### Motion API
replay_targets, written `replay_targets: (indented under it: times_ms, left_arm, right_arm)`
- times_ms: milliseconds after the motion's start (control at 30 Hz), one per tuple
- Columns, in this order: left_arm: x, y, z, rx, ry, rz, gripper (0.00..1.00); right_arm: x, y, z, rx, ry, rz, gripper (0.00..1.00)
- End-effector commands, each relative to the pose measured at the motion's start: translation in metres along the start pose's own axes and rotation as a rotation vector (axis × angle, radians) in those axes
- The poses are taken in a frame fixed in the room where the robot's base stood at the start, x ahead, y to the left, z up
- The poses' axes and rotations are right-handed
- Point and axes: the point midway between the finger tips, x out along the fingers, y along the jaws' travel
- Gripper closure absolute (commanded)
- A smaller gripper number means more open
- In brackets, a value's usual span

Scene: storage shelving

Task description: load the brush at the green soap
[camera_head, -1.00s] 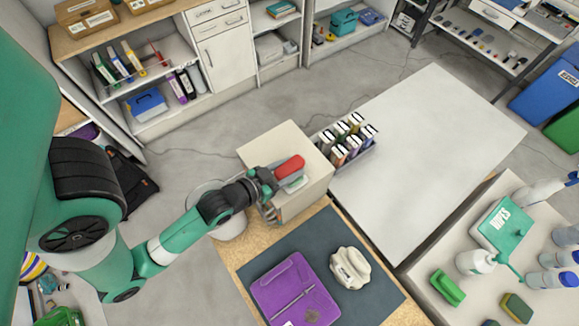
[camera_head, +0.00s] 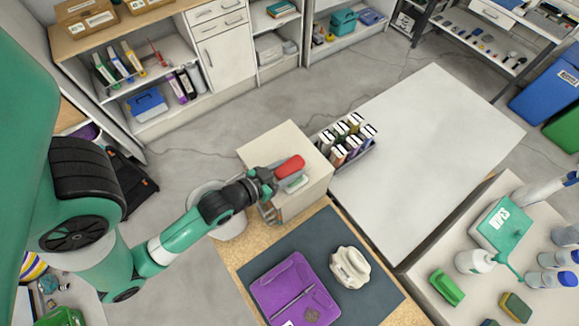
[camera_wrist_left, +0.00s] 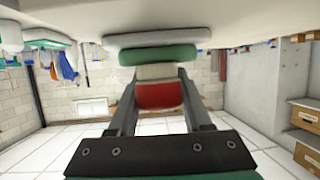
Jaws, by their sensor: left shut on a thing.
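My left gripper (camera_head: 276,176) is at the top of a pale box. It is shut on a brush with a red body (camera_head: 290,165), which also shows between the two fingers in the left wrist view (camera_wrist_left: 160,95). A pale band, apparently the bristles (camera_wrist_left: 155,72), lies beyond the red part. The green soap (camera_wrist_left: 158,55) is just beyond that band, with a grey dish (camera_wrist_left: 150,39) behind it. In the head view the green soap (camera_head: 297,180) is small, beside the red brush. I cannot tell whether the bristles touch the soap. My right gripper is not in view.
A purple tray (camera_head: 295,293) and a cream object (camera_head: 350,267) lie on a dark mat (camera_head: 290,249). The white table (camera_head: 430,150) is bare.

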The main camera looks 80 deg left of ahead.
Motion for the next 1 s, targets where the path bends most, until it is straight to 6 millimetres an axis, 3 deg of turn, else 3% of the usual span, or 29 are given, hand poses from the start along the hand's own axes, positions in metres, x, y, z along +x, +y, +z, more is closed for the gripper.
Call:
replay_targets:
  times_ms: [233,767,1000]
  left_arm:
    - [-0.001,0.0,0.003,0.0,-0.013,-0.001,1.0]
    - [-0.02,0.0,-0.046,0.0,-0.005,0.0,1.0]
    - [-0.025,0.0,-0.061,0.0,-0.002,-0.001,1.0]
  right_arm:
    - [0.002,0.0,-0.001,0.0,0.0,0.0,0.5]
    - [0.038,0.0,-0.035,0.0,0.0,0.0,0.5]
    - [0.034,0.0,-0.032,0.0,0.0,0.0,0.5]
